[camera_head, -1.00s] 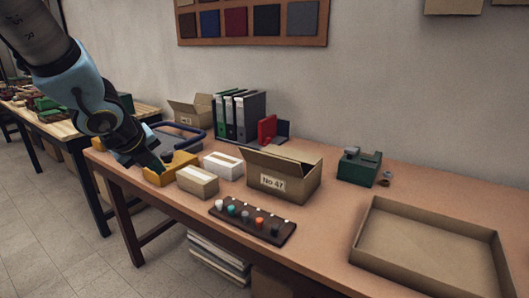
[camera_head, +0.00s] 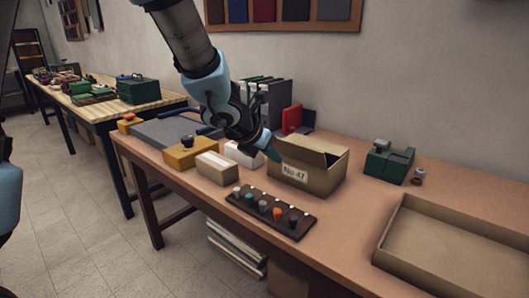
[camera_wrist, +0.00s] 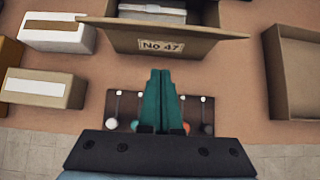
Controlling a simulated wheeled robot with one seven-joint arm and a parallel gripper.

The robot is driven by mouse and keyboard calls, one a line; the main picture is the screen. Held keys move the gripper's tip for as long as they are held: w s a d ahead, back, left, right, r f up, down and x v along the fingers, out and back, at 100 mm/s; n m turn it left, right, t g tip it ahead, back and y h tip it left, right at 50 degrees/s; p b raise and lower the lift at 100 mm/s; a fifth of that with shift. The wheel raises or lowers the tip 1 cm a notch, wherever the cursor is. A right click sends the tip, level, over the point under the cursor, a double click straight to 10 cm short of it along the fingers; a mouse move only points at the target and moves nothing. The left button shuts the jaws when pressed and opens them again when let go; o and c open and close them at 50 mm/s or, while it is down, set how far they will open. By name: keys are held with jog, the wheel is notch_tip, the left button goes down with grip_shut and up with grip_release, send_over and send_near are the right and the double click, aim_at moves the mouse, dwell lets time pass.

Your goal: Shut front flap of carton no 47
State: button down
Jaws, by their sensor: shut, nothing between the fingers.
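The brown carton no 47 (camera_head: 318,181) stands on the table with its "No 47" label facing front. In the wrist view the carton (camera_wrist: 122,43) is open at the top, and a pale grey item (camera_wrist: 152,13) shows inside. Its front flap (camera_wrist: 205,30) juts from the top edge above the label, wider than the front wall. My gripper (camera_head: 275,155) is by the carton's front left in the head view. In the wrist view its teal fingers (camera_wrist: 160,72) are shut and empty, pointing at the front just below the label.
A dark rack of coloured knobs (camera_head: 270,214) lies in front of the carton. Two small boxes (camera_head: 217,168) and a yellow block (camera_head: 185,152) stand left. Binders (camera_head: 268,100) stand behind.

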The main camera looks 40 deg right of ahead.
aim_at(292, 150)
jog(key=shift+w+d+r+p, duration=0.15)
jog(key=shift+d+r+p, duration=0.15)
jog(key=shift+d+p, duration=0.3)
jog(key=shift+w+d+r+p, duration=0.2)
jog(key=shift+d+r+p, duration=0.05)
jog(key=shift+d+p, duration=0.3)
jog(key=shift+w+d+r+p, duration=0.15)
jog(key=shift+d+r+p, duration=0.15)
jog(key=shift+d+p, duration=0.3)
jog(key=shift+d+r, duration=0.1)
jog(key=p, duration=0.2)
jog(key=shift+d+r+p, duration=0.15)
jog(key=shift+r+p, duration=0.05)
jog(key=shift+p, duration=0.15)
jog(key=shift+y+p, duration=0.3)
jog(key=shift+p, duration=0.1)
